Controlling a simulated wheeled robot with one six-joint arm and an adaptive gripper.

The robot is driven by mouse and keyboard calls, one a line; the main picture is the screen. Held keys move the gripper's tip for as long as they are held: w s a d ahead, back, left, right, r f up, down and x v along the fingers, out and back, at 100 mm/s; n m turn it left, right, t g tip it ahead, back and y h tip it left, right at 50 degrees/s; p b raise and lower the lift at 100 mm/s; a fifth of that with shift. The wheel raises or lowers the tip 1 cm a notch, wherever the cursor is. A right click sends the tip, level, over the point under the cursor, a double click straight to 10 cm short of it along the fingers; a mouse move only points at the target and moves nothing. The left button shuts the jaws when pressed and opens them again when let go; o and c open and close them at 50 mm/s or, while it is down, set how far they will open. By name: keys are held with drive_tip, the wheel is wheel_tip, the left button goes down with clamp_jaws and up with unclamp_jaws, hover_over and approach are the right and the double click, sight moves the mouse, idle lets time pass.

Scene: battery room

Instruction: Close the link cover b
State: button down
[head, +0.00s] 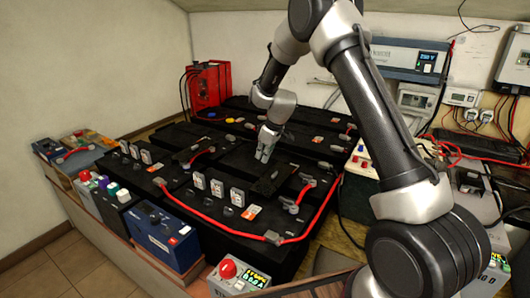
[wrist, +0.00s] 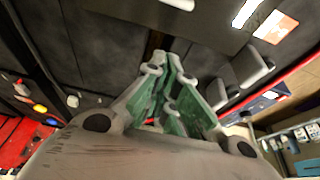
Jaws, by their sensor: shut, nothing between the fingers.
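My gripper (head: 264,154) is over the middle of the black battery bank (head: 240,225), fingers pointing down and closed with nothing between them. In the wrist view, the green-padded fingers of my gripper (wrist: 170,68) meet at the tips over a dark surface. A small dark flap-like piece (head: 267,184) lies on the bank just below the gripper, and may be a link cover. A similar dark piece (head: 187,156) is farther left. I cannot read a letter on either, nor tell how far either is open or whether the fingers touch one.
Red cables (head: 220,224) run along the bank's front and right edges. White-faced blocks (head: 217,188) stand upright left of the gripper. A red box (head: 208,84) stands at the back left. A control box with a red button (head: 228,269) is in front.

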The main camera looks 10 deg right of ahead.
sight(265, 174)
drive_tip(key=f, duration=0.3)
drive_tip(key=d+f, duration=0.1)
drive_tip(key=f, duration=0.1)
drive_tip(key=shift+s, duration=0.35)
drive_tip(key=shift+s+d, duration=0.35)
drive_tip(key=shift+s, duration=0.1)
